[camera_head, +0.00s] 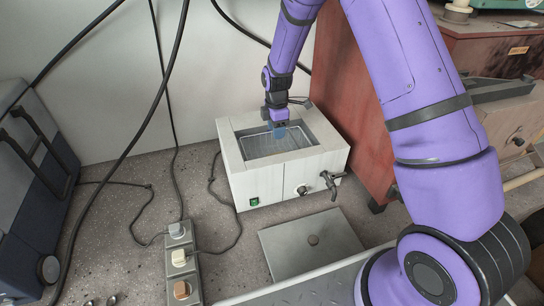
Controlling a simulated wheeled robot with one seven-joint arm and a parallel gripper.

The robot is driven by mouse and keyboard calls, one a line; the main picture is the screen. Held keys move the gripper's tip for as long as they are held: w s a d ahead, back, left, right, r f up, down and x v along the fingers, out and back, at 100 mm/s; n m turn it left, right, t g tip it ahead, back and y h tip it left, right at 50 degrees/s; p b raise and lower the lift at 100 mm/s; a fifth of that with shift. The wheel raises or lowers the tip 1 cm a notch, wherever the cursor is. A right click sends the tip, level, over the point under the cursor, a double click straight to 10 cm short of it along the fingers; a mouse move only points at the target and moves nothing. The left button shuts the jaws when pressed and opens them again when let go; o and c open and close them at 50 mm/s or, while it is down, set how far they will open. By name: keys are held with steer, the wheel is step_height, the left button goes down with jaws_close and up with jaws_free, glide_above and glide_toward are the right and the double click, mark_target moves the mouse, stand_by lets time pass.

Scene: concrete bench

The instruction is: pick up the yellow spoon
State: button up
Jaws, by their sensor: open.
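I cannot make out a yellow spoon anywhere in the head view. My gripper (279,131) is small here and points down over the open basin of a white box (270,180). Its fingers are open, and bluish parts show at their tips. The near wall of the basin and my gripper hide part of the inside, so I cannot tell what lies there. I see nothing held between the fingers.
A square metal lid with a knob (312,255) lies in front of the box, whose front has a tap (330,182). A power strip (183,265) and black cables lie left. A blue-grey case (30,190) stands far left, a red-brown cabinet (350,100) right.

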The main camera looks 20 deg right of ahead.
mark_target(274, 151)
step_height(274, 151, down, 5)
steer(key=shift+f, duration=0.15)
steer(key=shift+w+a+f, duration=0.1)
steer(key=shift+a+f, duration=0.05)
steer(key=shift+f, duration=1.2)
steer(key=shift+w+a+f, duration=0.1)
steer(key=shift+f, duration=1.25)
jaws_close()
